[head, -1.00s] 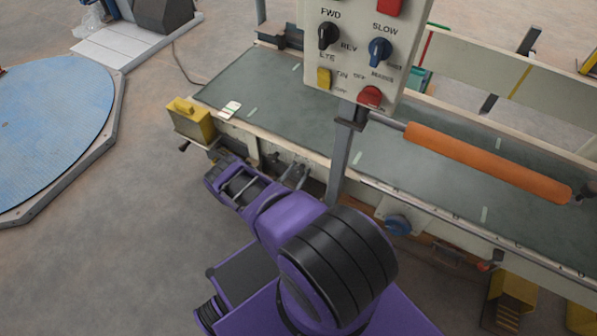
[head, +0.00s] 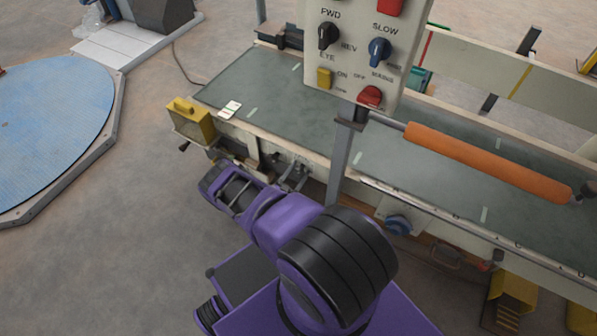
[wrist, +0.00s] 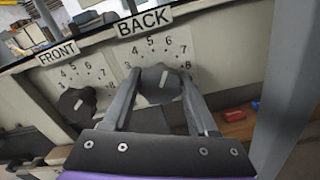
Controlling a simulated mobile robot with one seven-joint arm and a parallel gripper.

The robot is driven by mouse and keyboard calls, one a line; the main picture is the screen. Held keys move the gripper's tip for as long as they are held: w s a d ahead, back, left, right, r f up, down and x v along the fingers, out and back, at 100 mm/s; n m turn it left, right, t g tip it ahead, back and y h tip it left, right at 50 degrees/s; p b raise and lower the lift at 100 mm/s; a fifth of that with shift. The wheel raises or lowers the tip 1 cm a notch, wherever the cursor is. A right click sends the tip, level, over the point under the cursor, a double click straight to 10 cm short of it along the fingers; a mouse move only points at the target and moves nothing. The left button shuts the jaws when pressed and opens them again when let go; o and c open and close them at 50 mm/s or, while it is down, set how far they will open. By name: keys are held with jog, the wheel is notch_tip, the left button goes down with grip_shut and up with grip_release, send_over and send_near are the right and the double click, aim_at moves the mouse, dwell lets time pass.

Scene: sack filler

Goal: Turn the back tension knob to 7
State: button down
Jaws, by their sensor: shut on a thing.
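In the wrist view the back tension knob (wrist: 160,84) is a dark grey knob under the BACK label (wrist: 145,21). It sits on a white dial plate (wrist: 180,45) with numbers around it; 3, 4, 5, 6 and 8 can be read. My gripper (wrist: 161,76) is shut on the knob, one finger on each side. The knob's pointer is hard to make out, so I cannot tell its exact setting. In the head view my purple arm reaches to the conveyor's near side, and the knob cannot be made out there.
The front knob (wrist: 77,104) stands close on the left, under the FRONT label (wrist: 57,53). A control panel (head: 355,50) on a post (head: 340,160) rises right of my wrist. A yellow box (head: 190,122) is on the conveyor's left end.

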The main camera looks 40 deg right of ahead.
jog(key=shift+m, duration=1.4)
jog(key=shift+r, duration=0.1)
jog(key=m, duration=0.2)
jog(key=shift+m, duration=0.3)
grip_release()
